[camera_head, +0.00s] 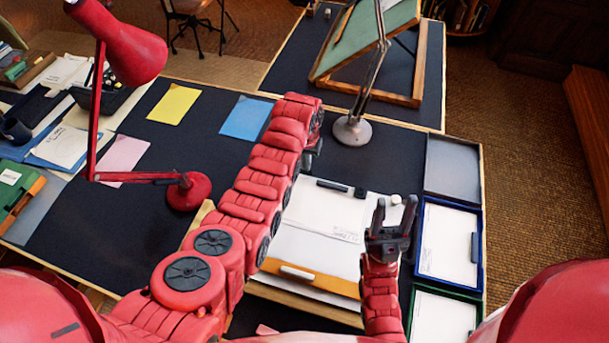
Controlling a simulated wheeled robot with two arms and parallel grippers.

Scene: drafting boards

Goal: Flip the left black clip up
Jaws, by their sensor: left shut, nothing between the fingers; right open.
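A drafting board with white sheets (318,235) lies in front of me. At its top edge a long black clip (332,185) lies along the paper, and a smaller black piece (360,192) sits just right of it. I cannot tell for sure whether the long clip is flat or raised. My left gripper (308,158) is shut and empty, above and left of the long clip; my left arm hides the board's left side. My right gripper (395,215) is open and empty, its fingers pointing up over the board's right side.
A red lamp (187,190) stands left and a grey lamp base (352,131) behind the board. Trays with paper (448,243) line the right edge. Yellow (174,104), blue (246,118) and pink (122,158) sheets lie on the dark desk. An orange strip (325,279) edges the board's front.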

